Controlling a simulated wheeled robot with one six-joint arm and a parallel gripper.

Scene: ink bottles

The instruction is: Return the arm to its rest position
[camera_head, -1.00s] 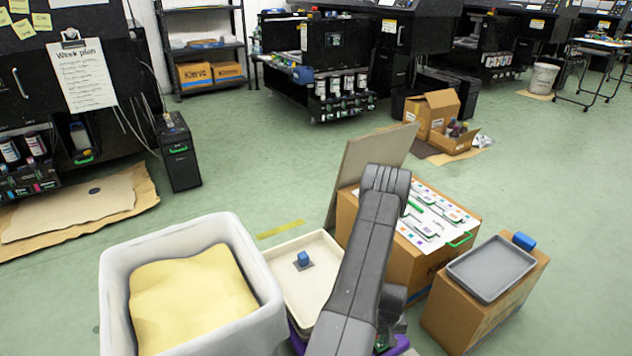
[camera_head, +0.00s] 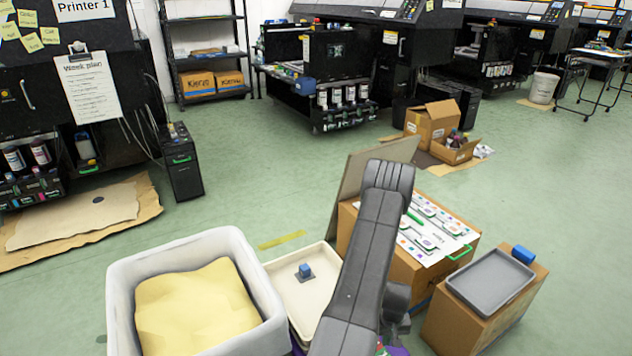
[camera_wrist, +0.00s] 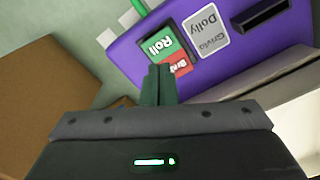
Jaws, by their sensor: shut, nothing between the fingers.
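My arm rises from the bottom of the head view and bends over beside the cardboard box. My gripper (camera_wrist: 158,70) shows in the wrist view, its two dark green fingers together with nothing between them. It is over or near a purple surface (camera_wrist: 215,75) that bears a green "Roll" label, a red label and a grey "Dolly" label. I cannot tell whether the fingers touch it. In the head view the gripper is mostly hidden behind my arm.
A white bin (camera_head: 118,300) with yellow contents stands at the left. A cream tray (camera_head: 283,275) holds a blue cap (camera_head: 305,271). A cardboard box (camera_head: 405,268) with printed sheets (camera_head: 440,225) is beside my arm. A grey tray (camera_head: 490,282) lies on a smaller box (camera_head: 455,325) at the right.

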